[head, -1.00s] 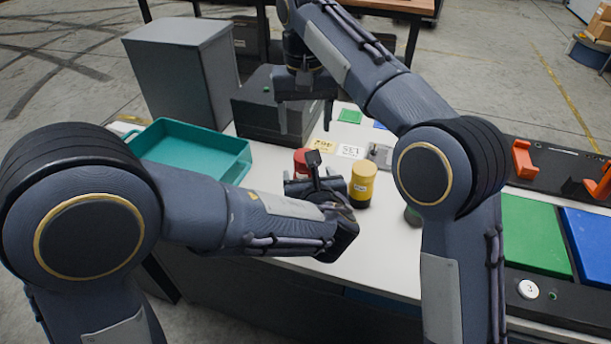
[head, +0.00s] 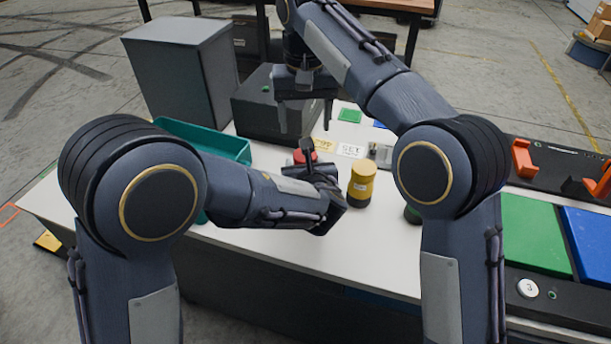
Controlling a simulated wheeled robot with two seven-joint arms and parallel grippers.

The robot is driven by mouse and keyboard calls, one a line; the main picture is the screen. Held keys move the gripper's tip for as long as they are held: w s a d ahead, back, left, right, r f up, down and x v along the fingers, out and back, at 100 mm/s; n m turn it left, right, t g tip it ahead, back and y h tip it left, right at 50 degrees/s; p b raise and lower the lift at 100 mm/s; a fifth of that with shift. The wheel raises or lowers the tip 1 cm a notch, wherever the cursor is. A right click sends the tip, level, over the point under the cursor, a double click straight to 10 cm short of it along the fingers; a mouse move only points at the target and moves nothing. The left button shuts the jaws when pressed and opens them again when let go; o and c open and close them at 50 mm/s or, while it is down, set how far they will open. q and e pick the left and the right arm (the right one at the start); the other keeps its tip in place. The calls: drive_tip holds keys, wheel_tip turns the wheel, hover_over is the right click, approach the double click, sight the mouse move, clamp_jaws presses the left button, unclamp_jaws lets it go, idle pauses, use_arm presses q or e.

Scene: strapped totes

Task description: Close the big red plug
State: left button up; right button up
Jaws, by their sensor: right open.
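A red round-topped piece (head: 305,156), seemingly the big red plug, stands on the white table. Its lower part is hidden behind my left gripper, so I cannot tell whether it is open or closed. My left gripper (head: 312,170) is right in front of it in the picture; its fingers are mostly hidden by its own wrist, and contact cannot be told. My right gripper (head: 305,116) is open and empty, pointing down above the table, beyond the red piece and in front of the dark box.
A yellow cylinder (head: 361,184) stands just right of my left gripper. A dark box (head: 258,108) is behind, a teal tray (head: 215,142) at the left, partly covered by my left arm. Small label cards (head: 350,150) lie behind. The table front is clear.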

use_arm(q)
clamp_jaws()
use_arm(e)
drive_tip(key=n, duration=1.7)
drive_tip(key=shift+n, duration=0.3)
drive_tip(key=n, duration=1.8)
